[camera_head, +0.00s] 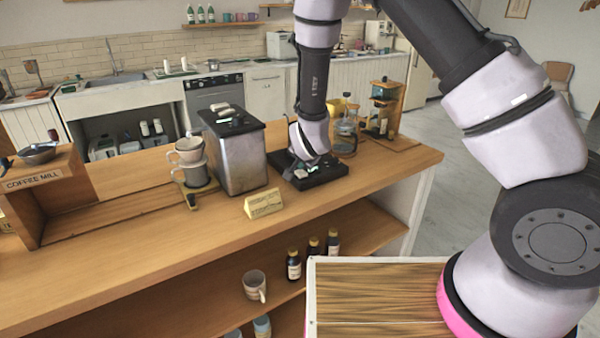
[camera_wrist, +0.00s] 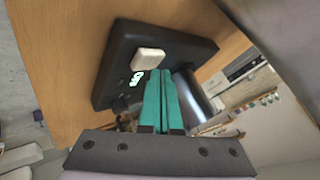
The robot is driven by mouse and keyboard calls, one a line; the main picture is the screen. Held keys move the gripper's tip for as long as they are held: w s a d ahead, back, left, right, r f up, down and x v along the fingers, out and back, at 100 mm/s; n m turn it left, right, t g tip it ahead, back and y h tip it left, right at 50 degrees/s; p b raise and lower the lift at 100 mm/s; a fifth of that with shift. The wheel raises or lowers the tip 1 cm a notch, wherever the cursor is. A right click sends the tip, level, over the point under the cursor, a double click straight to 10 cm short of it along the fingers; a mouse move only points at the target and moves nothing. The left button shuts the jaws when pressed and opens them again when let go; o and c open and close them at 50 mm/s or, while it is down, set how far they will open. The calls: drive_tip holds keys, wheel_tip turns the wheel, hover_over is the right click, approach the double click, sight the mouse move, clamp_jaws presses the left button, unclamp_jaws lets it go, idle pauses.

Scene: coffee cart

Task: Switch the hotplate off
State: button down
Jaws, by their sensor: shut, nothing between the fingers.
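The hotplate (camera_head: 325,175) is a flat black slab on the wooden counter, mostly under my wrist in the head view. In the wrist view the hotplate (camera_wrist: 118,45) shows a raised white switch (camera_wrist: 148,59) and a small glowing label (camera_wrist: 137,79). The label looks like OFF, but it is small and turned. My gripper (camera_wrist: 161,72) is shut and empty, its teal fingers together. The fingertips are over the slab, close beside the white switch; I cannot tell whether they touch it. A dark cylinder (camera_wrist: 195,95) shows just right of the fingers.
A metal box with a black top (camera_head: 238,160) stands left of the hotplate. A small sign (camera_head: 263,203) is in front. A glass vessel (camera_head: 345,135) and a wooden stand (camera_head: 388,105) are behind right. The counter front (camera_head: 150,230) is clear.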

sight(300, 174)
drive_tip(key=shift+r, duration=0.4)
wheel_tip(300, 174, up, 6)
idle(0.6)
